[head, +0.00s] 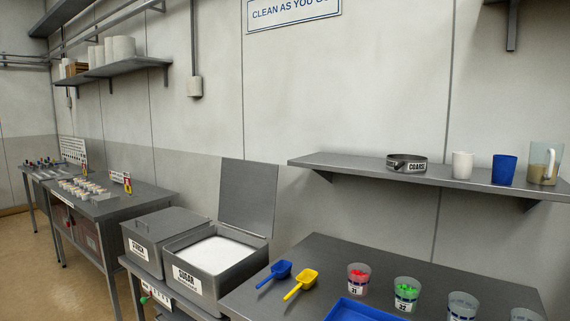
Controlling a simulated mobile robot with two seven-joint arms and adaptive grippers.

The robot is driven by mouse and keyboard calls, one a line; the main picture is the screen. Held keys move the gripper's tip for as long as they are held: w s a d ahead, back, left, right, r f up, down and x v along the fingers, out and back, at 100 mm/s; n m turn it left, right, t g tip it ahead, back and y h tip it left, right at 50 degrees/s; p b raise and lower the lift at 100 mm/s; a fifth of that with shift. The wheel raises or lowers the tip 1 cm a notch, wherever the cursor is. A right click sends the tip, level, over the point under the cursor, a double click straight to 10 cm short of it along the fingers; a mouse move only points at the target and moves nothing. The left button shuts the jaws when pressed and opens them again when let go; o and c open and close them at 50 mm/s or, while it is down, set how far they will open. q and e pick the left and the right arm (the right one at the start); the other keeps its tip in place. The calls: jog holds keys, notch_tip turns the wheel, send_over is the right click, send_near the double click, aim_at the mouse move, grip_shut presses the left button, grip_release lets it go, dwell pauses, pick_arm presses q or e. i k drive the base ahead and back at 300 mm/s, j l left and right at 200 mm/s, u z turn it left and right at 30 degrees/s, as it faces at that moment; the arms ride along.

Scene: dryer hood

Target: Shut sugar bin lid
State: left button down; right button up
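The sugar bin (205,287) is a grey metal box with a white label on its front, left of the centre in the head view. White sugar (214,254) shows inside it. Its flat grey lid (248,195) stands open, roughly upright at the bin's back edge. Neither of my grippers is in the view, so nothing is seen touching the bin or lid.
A second bin (165,222) with its lid shut stands close on the left. On the table (330,252) at right are a blue scoop (275,274), a yellow scoop (300,284), a blue tray (355,311) and several cups. A wall shelf (420,174) hangs above.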

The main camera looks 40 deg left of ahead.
aim_at(248, 191)
jog(key=k+j+z, duration=0.1)
jog(key=j+z, duration=0.15)
jog(key=j, duration=0.2)
jog(key=k+j+z, duration=0.1)
jog(key=j+z, duration=0.15)
jog(key=j, duration=0.2)
jog(key=k+j+z, duration=0.1)
jog(key=j, duration=0.2)
jog(key=k+j+z, duration=0.1)
jog(key=j, duration=0.2)
jog(key=k+j, duration=0.15)
jog(key=j, duration=0.15)
jog(key=k+j, duration=0.2)
jog(key=j, duration=0.25)
jog(key=k+j+z, duration=0.1)
jog(key=j, duration=0.35)
jog(key=k+j, duration=0.3)
jog(key=j, duration=0.15)
jog(key=k+j+z, duration=0.15)
jog(key=j, duration=0.3)
jog(key=k, duration=0.1)
